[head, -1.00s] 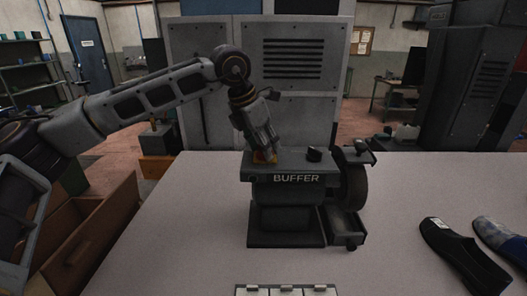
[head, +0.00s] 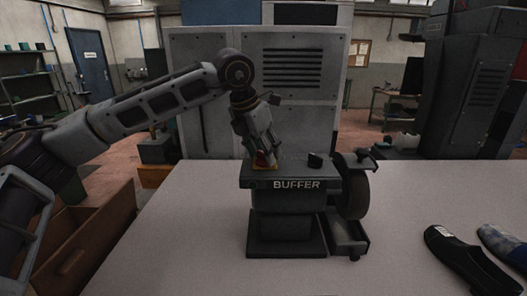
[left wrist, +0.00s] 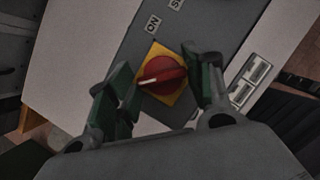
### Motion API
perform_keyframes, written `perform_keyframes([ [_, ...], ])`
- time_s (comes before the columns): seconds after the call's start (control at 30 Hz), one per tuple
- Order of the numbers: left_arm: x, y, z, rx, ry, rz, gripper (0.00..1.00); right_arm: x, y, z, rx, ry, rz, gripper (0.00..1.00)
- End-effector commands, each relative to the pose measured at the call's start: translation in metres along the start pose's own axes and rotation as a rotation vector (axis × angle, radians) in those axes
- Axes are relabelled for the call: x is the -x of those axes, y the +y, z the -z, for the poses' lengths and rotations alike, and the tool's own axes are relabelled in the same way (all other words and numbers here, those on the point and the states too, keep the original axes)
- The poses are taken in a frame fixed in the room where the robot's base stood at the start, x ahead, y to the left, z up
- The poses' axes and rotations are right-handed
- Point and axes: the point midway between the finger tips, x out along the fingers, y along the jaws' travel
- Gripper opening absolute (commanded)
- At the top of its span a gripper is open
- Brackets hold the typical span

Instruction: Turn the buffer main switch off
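The buffer (head: 296,184) is a dark grey machine standing on the pale table. Its main switch is a red rotary knob on a yellow square plate (left wrist: 157,102) on the top face. In the left wrist view the red knob (left wrist: 162,76) has a white pointer line slanting toward the picture's left; an ON label (left wrist: 153,23) lies above it. My left gripper (head: 264,158) is over the switch, pointing down. In the left wrist view its two green-padded fingers (left wrist: 160,84) stand apart on either side of the knob, with a gap showing on the left. My right gripper is not in view.
A dark wheel (head: 357,194) and a small tray (head: 347,236) are at the buffer's right side. Shoes (head: 460,262) lie at the table's right. A grey cabinet (head: 295,110) stands behind. An open wooden drawer box (head: 85,240) is at the left. The table front is clear.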

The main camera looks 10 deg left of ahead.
Motion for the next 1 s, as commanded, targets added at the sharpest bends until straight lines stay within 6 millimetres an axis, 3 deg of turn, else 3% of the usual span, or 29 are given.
perform_keyframes([
  [0.13, 0.0, 0.0, 0.0, 0.0, 0.0, 0.0, 0.71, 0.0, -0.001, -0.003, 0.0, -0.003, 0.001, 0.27],
  [0.63, 0.005, 0.0, 0.001, -0.002, 0.002, 0.0, 0.71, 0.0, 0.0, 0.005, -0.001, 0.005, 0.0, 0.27],
  [1.0, 0.047, 0.0, 0.0, -0.002, 0.0, 0.001, 0.71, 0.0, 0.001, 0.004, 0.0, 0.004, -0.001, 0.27],
])
